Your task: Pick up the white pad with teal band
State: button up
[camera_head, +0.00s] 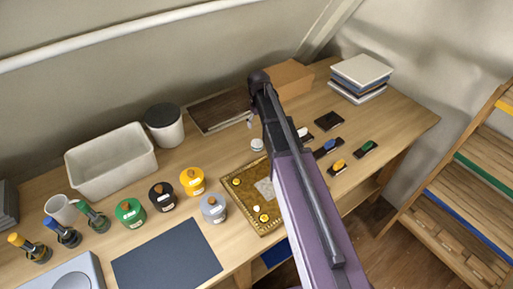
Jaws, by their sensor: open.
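A small white object (303,132) lies on the wooden table just right of my arm, which hides part of it. It may be the white pad, but no teal band can be made out. Small dark pads lie near it: one with a blue top (327,147), one with a yellow top (339,166) and one with a green top (367,147). A plain dark pad (329,121) lies behind them. My purple and dark arm reaches over the table from the bottom edge. I cannot make out my gripper's fingers.
A gilt tray (238,203) lies left of my arm, partly covered. Lidded pots, a white bin (111,161) and a dark mat (166,256) fill the left. A cardboard box (290,79) and stacked books (360,78) stand behind. A wooden rack (470,190) stands right, beyond a floor gap.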

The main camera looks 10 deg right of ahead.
aim_at(257, 142)
jog(key=shift+f+b, duration=3.1)
jog(key=shift+f, duration=0.3)
jog(key=shift+a+f+b, duration=0.15)
jog(key=shift+f+b, duration=1.15)
jog(key=shift+a+f+b, duration=0.1)
jog(key=shift+f+b, duration=1.2)
jog(key=c, duration=0.8)
